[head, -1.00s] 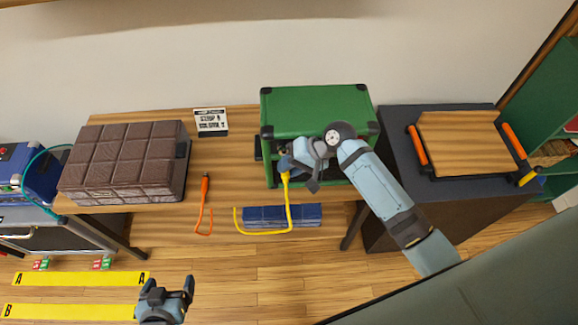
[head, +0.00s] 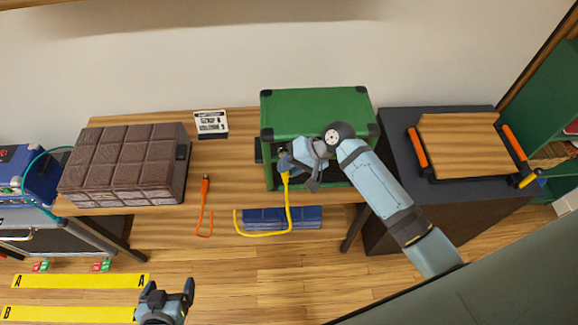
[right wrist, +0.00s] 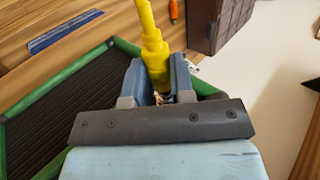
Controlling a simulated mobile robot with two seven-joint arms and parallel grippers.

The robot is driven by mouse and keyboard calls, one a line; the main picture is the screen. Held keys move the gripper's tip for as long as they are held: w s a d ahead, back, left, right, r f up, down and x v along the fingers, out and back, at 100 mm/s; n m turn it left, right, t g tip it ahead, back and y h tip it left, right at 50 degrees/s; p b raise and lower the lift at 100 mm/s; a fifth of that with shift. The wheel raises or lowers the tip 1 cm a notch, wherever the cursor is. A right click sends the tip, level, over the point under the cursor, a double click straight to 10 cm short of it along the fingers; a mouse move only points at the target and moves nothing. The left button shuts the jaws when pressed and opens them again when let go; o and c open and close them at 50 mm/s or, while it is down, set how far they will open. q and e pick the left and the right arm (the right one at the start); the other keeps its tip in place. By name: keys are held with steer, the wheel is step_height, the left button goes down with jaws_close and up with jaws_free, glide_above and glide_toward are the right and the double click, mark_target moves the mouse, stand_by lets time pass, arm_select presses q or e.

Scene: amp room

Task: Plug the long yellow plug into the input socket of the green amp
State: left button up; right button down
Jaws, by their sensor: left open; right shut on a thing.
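The green amp (head: 316,112) stands on the wooden table in the head view, and its green frame and dark front (right wrist: 68,95) show in the right wrist view. My right gripper (head: 288,165) is at the amp's front left and is shut on the yellow plug (right wrist: 152,45). The plug's yellow cable (head: 289,205) hangs down over the table's front edge. The plug's tip and the input socket are hidden, so I cannot tell whether they touch. My left gripper (head: 174,295) is open and empty, low over the floor, away from the table.
An orange plug with its cable (head: 204,195) lies at the table's front edge. A brown quilted amp (head: 130,155) stands at the left, with a small sign (head: 211,124) behind. A blue box (head: 265,219) is below the table edge. A dark cabinet with a wooden tray (head: 460,140) stands right.

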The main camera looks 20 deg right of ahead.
arm_select(q)
steer(key=shift+s, duration=0.1)
arm_select(e)
steer(key=shift+w+d+r, duration=0.1)
steer(key=shift+w+d, duration=0.15)
steer(key=shift+w, duration=0.6)
stand_by(1.2)
steer(key=c, duration=0.9)
jaws_free()
steer(key=b+v, duration=0.2)
steer(key=v, duration=1.2)
steer(key=s+a+f+t+h, duration=0.1)
steer(key=s+f+t+h, duration=0.15)
steer(key=f, duration=0.45)
steer(key=s+a+f+t+h, duration=0.1)
steer(key=s+f+t, duration=0.15)
steer(key=f, duration=0.45)
arm_select(q)
steer(key=shift+s+d+f, duration=0.1)
steer(key=shift+f, duration=0.6)
arm_select(e)
steer(key=s+a+f+n+t+h, duration=0.1)
steer(key=s+f+n, duration=0.1)
steer(key=s, duration=0.4)
steer(key=s+a+f+n+t+h, duration=0.1)
steer(key=s+a+f+n+t, duration=0.1)
steer(key=s, duration=0.4)
steer(key=shift+a+f+n+t, duration=0.25)
steer(key=shift+f+n, duration=0.2)
steer(key=shift+n, duration=0.65)
